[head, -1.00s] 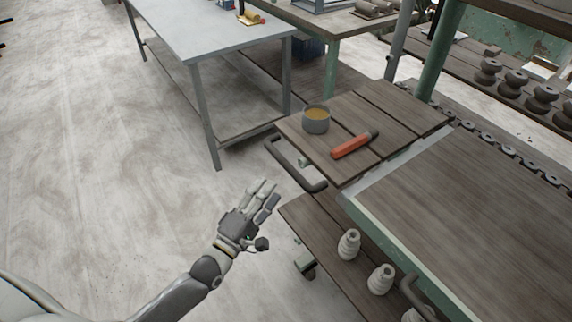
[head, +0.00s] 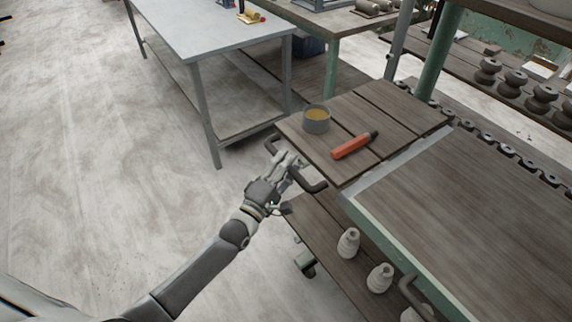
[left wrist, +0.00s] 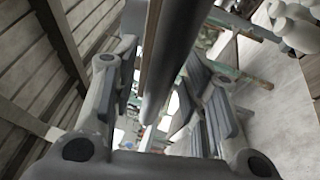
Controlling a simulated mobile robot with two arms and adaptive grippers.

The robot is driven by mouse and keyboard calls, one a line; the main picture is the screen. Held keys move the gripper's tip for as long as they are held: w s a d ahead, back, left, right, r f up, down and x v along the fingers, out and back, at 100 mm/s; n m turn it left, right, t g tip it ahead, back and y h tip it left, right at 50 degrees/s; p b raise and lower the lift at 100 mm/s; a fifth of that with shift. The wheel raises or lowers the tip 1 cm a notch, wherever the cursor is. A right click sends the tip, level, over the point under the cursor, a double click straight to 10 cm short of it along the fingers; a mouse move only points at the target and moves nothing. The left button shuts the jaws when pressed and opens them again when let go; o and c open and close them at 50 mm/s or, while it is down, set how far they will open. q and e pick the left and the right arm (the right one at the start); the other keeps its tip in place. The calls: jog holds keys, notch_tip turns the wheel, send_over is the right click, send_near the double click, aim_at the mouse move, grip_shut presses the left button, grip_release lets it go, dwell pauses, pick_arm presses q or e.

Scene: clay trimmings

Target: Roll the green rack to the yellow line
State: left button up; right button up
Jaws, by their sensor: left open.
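The green rack has a plank top (head: 400,115), a lower wooden shelf (head: 320,240) and a dark bar handle (head: 312,185) on its near left end. My left gripper (head: 287,162) is at this handle, with its fingers around the bar in the head view. In the left wrist view the dark bar (left wrist: 172,55) runs between the fingers (left wrist: 160,110), which are open. Whether the fingers touch the bar is hard to tell. A caster (head: 305,264) shows below the lower shelf. No yellow line is in view. My right gripper is not in view.
A grey bowl (head: 316,119) and an orange-handled tool (head: 352,146) lie on the plank top. Pale insulator-like pieces (head: 348,242) stand on the lower shelf. A grey metal table (head: 210,35) stands behind. The pale floor (head: 90,150) at left is clear.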

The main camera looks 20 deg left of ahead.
pick_arm(q)
jog(key=c, duration=0.7)
grip_shut()
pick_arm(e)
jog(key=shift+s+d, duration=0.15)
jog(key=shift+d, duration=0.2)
